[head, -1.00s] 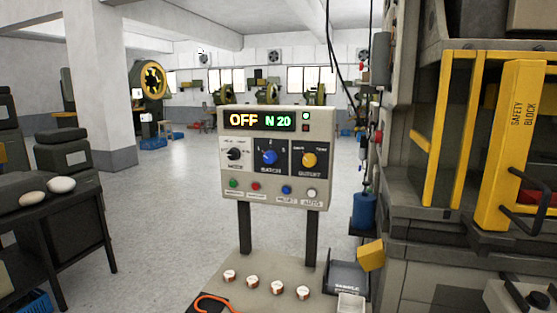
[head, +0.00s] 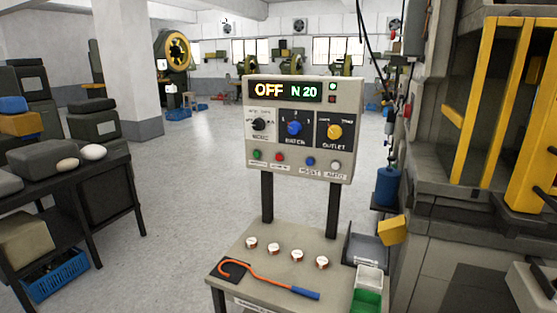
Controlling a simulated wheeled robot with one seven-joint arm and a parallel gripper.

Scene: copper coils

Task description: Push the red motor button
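The red button (head: 280,157) is a small round button in the bottom row of the grey control panel (head: 257,178). A green button (head: 257,154) is to its left, a blue button (head: 310,162) and a pale button (head: 335,166) to its right. The panel's display (head: 285,91) reads "OFF N 20". Below it are a black knob (head: 258,124), a blue knob (head: 294,128) and a yellow knob (head: 334,132). The small labels are too blurred to read surely. My gripper is not in view.
The panel stands on two dark posts above a small table (head: 232,262) with several copper-and-white coils and an orange hook with a blue handle (head: 265,275). A large press with yellow guards (head: 475,110) is at right. A dark bench (head: 110,168) is at left. Open floor lies between.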

